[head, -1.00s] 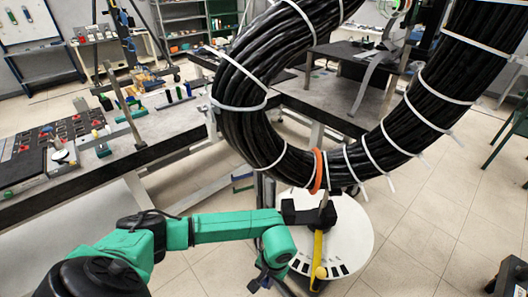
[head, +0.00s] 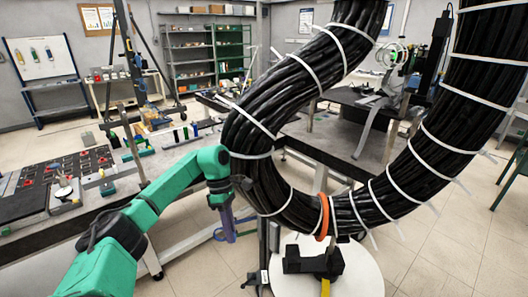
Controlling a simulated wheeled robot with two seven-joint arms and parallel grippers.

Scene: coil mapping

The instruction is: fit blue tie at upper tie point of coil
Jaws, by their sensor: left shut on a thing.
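The coil (head: 275,195) is a thick black cable bundle curving down from the top and back up on the right. White ties circle it at several places, and an orange tie (head: 323,216) circles its bottom. My left gripper (head: 228,196) is at the coil's left side, close to its outer edge. It is shut on a blue-purple strip (head: 229,224), which looks like the blue tie and hangs below the fingers. The strip is beside the coil; I cannot tell whether it touches it. The fingertips are small and partly hidden. My right gripper is not in view.
A black clamp (head: 312,261) on a round white base (head: 360,280) stands under the coil. A workbench (head: 40,238) with parts lies at left, and another dark table (head: 350,150) stands behind the coil. Shelves are at the back.

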